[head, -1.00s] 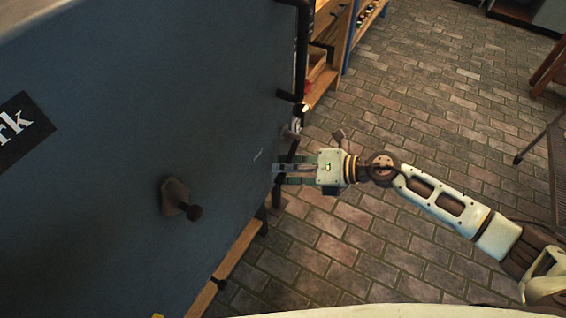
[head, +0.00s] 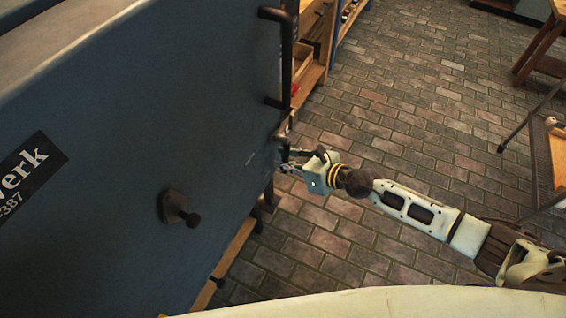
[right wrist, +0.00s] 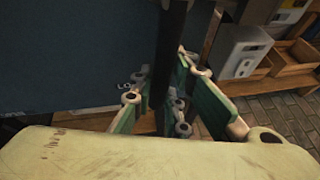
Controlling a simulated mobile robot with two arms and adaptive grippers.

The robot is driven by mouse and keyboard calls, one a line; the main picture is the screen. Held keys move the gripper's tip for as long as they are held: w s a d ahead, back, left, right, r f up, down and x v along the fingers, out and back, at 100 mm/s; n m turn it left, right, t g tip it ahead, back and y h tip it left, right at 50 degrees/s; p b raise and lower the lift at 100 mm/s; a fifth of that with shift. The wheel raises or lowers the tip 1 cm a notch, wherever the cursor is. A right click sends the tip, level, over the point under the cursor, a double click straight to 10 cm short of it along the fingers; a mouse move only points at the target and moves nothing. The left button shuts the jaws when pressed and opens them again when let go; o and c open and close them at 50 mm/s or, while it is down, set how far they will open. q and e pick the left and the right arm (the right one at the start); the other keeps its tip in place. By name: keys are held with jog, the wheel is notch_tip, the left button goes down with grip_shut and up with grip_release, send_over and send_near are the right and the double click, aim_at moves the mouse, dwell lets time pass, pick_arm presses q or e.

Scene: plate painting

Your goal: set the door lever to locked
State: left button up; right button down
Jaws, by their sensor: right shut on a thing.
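The large dark blue-grey door (head: 120,130) fills the left of the head view. Its lever (head: 281,134) is a dark piece low on the door's right edge, mostly hidden by my right gripper (head: 287,161). In the right wrist view the lever shows as a dark upright bar (right wrist: 170,45) between the green-padded fingers of my right gripper (right wrist: 160,103). The right gripper is shut on the lever. The exact lever angle and any lock marking cannot be made out. My left gripper is not in view.
A dark bar handle (head: 286,60) stands on the door edge above the lever. A dark knob (head: 178,209) sticks out of the door face. Wooden shelving (head: 310,75) stands behind the door edge. The brick floor (head: 400,120) to the right is mostly clear.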

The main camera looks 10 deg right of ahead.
jog(key=shift+w+d+n, duration=0.35)
jog(key=shift+n, duration=0.05)
jog(key=shift+t, duration=0.4)
jog(key=c, duration=1.7)
grip_release()
jog(key=shift+w, duration=0.1)
jog(key=v, duration=1.2)
jog(key=shift+r, duration=0.2)
jog(key=shift+f, duration=0.1)
